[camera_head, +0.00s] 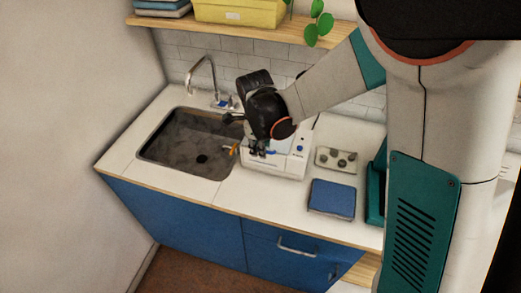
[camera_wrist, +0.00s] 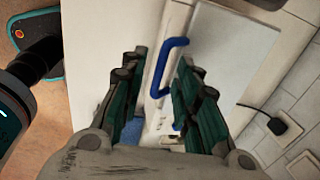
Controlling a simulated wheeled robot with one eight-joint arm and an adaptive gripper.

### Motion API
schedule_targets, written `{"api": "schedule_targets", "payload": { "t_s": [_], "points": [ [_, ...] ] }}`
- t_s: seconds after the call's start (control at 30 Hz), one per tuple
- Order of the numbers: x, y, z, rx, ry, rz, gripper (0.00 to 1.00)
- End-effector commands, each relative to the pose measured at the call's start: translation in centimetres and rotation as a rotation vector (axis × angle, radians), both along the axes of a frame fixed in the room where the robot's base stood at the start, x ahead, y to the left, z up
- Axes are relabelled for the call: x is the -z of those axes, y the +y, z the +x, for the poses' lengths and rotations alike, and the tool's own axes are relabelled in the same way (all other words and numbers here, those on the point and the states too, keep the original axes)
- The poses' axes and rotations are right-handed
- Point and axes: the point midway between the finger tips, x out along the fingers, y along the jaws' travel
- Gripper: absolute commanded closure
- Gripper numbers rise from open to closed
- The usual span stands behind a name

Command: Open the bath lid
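The bath (camera_head: 291,163) is a white box on the counter just right of the sink, partly hidden by my gripper. In the wrist view its white lid (camera_wrist: 228,55) carries a blue C-shaped handle (camera_wrist: 157,72). The lid looks closed, though its edge is partly covered by the fingers. My gripper (camera_head: 259,150) points down over the bath's front left part. In the wrist view my gripper (camera_wrist: 158,78) is open, with one dark green finger on each side of the handle. I cannot tell whether the fingers touch it or how far above it they are.
A sink (camera_head: 180,142) with a chrome tap (camera_head: 203,72) lies left of the bath. A tray with round pieces (camera_head: 336,159) and a blue box (camera_head: 332,197) stand to its right. A shelf (camera_head: 300,33) is above. A black plug (camera_wrist: 283,124) and cable are by the wall.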

Motion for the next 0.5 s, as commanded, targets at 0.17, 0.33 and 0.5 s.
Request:
{"api": "schedule_targets", "payload": {
  "t_s": [0.17,0.33,0.5],
  "points": [
    [0.34,-0.04,0.05,0.000,0.000,0.000,0.71],
    [0.30,-0.04,0.04,0.000,0.000,0.000,0.71],
    [0.30,-0.04,0.04,0.000,0.000,0.000,1.00]
  ]
}}
